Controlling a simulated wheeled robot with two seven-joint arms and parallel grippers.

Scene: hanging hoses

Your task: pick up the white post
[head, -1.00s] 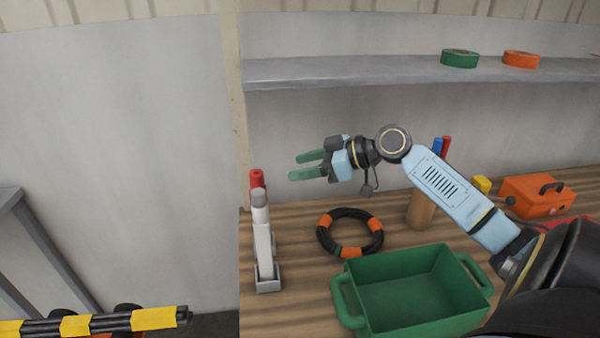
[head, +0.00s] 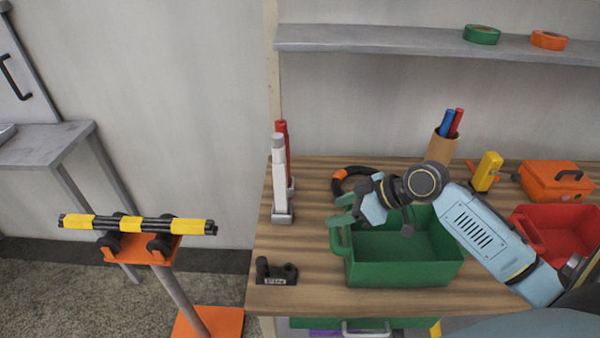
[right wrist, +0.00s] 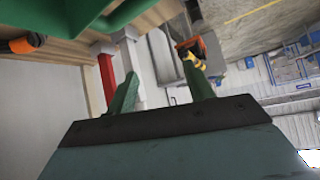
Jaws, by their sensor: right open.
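The white post (head: 279,175) stands upright at the left end of the wooden table, with a grey cap and a small grey base. A red post (head: 284,140) stands just behind it. My right gripper (head: 340,210) is open and empty, to the right of the post's lower part and apart from it, its fingers pointing left. In the right wrist view the two green fingers (right wrist: 160,72) are spread, and the white post (right wrist: 133,57) shows partly behind one finger, near the red post (right wrist: 107,76). My left gripper is not in view.
A green tray (head: 405,275) lies under my right wrist. A black and orange hose ring (head: 340,182) lies behind, partly hidden. A small black holder (head: 276,271) stands at the front left. A striped bar on an orange stand (head: 152,251) is left of the table.

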